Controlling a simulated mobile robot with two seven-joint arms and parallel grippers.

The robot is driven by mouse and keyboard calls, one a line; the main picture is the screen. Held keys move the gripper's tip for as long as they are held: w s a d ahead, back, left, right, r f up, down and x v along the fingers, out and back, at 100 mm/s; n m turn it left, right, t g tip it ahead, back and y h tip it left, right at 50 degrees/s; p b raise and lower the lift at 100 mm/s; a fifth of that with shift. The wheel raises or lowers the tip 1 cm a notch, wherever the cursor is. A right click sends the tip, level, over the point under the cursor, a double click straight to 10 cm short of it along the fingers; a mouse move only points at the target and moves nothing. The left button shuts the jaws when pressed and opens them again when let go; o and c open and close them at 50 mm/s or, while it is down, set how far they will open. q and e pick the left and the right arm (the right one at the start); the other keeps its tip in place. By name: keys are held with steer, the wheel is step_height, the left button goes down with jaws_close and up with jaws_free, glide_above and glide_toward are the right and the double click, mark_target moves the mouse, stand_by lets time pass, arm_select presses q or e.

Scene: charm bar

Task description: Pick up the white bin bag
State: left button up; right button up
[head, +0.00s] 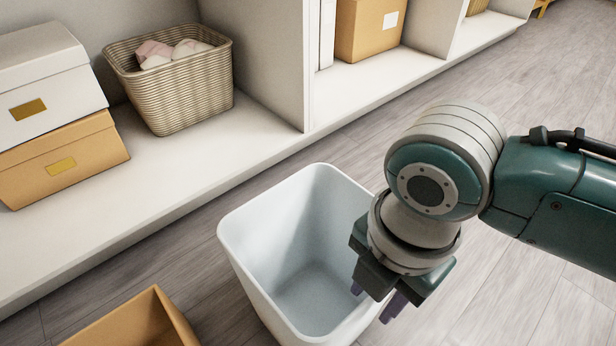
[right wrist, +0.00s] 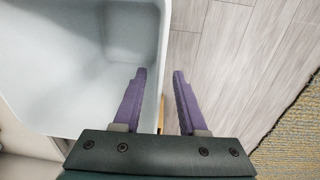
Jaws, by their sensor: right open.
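A white open-topped bin (head: 268,240) stands on the floor below the shelf. It looks empty, and I cannot make out a separate white bag in or on it. My right gripper (head: 376,298) points down at the bin's right rim, open and empty. In the right wrist view the bin (right wrist: 75,60) fills the left side. There the open purple fingers (right wrist: 160,73) appear on either side of the rim, one over the inside and one over the floor. I cannot tell whether they touch it. My left gripper is not in view.
An open orange box (head: 135,325) is at the bottom left. The low white shelf (head: 200,160) holds a wicker basket (head: 185,95), a white box (head: 45,85), an orange box (head: 65,160) and another box (head: 370,28). Wood floor (head: 520,290) is clear at right. A rug (right wrist: 295,140) shows in the wrist view.

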steer(key=shift+c, duration=0.3)
jaws_close()
stand_by(1.1)
